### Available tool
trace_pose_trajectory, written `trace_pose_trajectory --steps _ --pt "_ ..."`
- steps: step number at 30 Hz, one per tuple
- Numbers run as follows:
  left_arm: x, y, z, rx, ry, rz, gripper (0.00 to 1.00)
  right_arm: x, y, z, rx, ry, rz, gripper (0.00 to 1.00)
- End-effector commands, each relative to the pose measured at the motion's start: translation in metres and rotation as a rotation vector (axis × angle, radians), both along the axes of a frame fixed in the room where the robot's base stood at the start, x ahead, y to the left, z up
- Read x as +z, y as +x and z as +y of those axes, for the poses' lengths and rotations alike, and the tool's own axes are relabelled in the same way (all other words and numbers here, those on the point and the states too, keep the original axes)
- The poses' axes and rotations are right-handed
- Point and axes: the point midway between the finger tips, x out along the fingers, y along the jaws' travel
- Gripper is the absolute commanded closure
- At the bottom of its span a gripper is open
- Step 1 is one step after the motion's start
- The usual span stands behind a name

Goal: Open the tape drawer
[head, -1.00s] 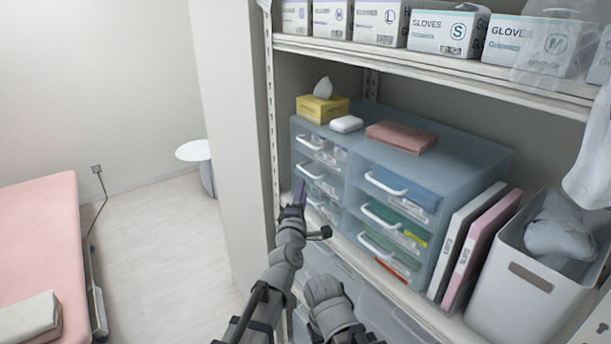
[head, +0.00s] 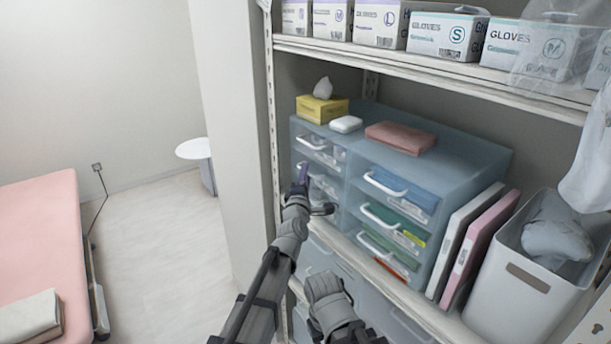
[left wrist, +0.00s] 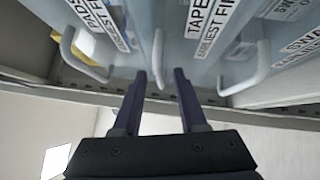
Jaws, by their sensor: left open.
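The tape drawer (left wrist: 185,45) is one of the blue, see-through drawers and carries a "TAPE" label in the left wrist view. It looks closed. Its white bar handle (left wrist: 158,60) reaches down toward the space between my left gripper's dark fingertips (left wrist: 161,74). The fingers are apart, one on each side of the handle's line. I cannot tell whether they touch it. In the head view my left gripper (head: 304,173) is at the left column of the drawer unit (head: 450,150) and hides part of the middle drawer there.
Neighbouring handles flank it in the left wrist view, on a "PADS" drawer (left wrist: 85,55) and on another (left wrist: 245,75). A tissue box (head: 322,109) and a folded pink cloth (head: 400,137) lie on the unit. Binders (head: 478,240) and a white bin (head: 525,285) stand at right.

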Motion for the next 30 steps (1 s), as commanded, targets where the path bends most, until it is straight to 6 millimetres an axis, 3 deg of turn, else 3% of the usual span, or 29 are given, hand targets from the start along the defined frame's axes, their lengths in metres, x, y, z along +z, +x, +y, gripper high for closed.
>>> trace_pose_trajectory --steps 4,15,30 --pt "-0.0002 -0.0007 0.0002 0.000 0.000 0.000 0.60 -0.0002 0.0000 0.0000 0.000 0.000 0.000 0.50" --pt "-0.0003 -0.0008 0.0001 0.000 0.000 0.000 1.00 -0.0002 0.0000 0.0000 0.000 0.000 0.000 0.50" --pt "-0.0006 -0.0011 -0.0002 -0.001 0.000 0.001 1.00 -0.0003 0.0000 0.0000 0.000 0.000 0.000 0.50"
